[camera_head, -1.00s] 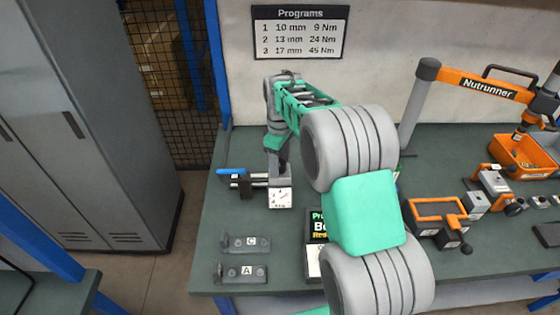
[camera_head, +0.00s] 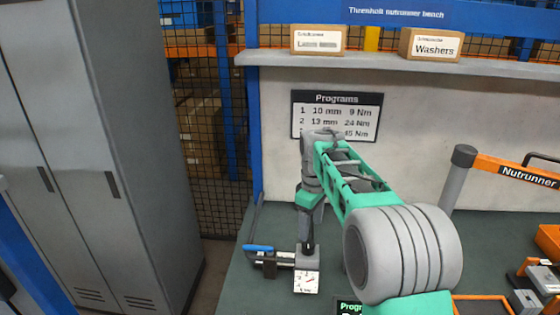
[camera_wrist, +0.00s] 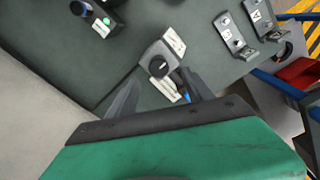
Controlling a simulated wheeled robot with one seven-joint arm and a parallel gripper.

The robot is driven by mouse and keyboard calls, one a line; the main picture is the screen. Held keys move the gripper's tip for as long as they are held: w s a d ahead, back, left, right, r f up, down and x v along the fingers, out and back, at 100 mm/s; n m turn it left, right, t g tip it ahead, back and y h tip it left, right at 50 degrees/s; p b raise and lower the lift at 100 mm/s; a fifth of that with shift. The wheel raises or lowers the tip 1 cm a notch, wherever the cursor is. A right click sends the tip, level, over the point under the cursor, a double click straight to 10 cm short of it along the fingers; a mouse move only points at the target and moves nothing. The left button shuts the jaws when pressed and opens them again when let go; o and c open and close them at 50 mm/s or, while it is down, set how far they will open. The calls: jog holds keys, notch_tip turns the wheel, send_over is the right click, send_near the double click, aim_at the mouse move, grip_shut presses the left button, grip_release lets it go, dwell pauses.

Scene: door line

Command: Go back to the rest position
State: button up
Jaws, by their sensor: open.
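My gripper (camera_head: 308,242) points down at the far left of the bench, just above a grey block with a dark round knob and a white dial label (camera_head: 307,281). In the wrist view my two fingers (camera_wrist: 159,78) are apart. The knob block (camera_wrist: 158,64) lies beyond and between the fingertips, with nothing seen held. Whether the fingers touch the block I cannot tell. My arm reaches forward from the lower right of the head view and covers part of the bench.
A blue-handled clamp (camera_head: 262,249) lies left of the block. Brackets marked A (camera_wrist: 260,18) and C (camera_wrist: 232,38) show in the wrist view. A programs sign (camera_head: 337,115) hangs behind my arm. The orange nutrunner arm (camera_head: 515,170) is at right, a grey cabinet (camera_head: 95,150) at left.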

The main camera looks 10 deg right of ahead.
jog(key=s+r+m+t, duration=0.1)
jog(key=s+r+m, duration=0.15)
jog(key=s, duration=0.45)
jog(key=s+r+m+t, duration=0.1)
jog(key=s+m, duration=0.2)
jog(key=s, duration=0.3)
jog(key=s+f+m+t, duration=0.1)
jog(key=s+f+m, duration=0.3)
jog(key=s, duration=0.7)
jog(key=shift+f, duration=0.25)
dwell(0.3)
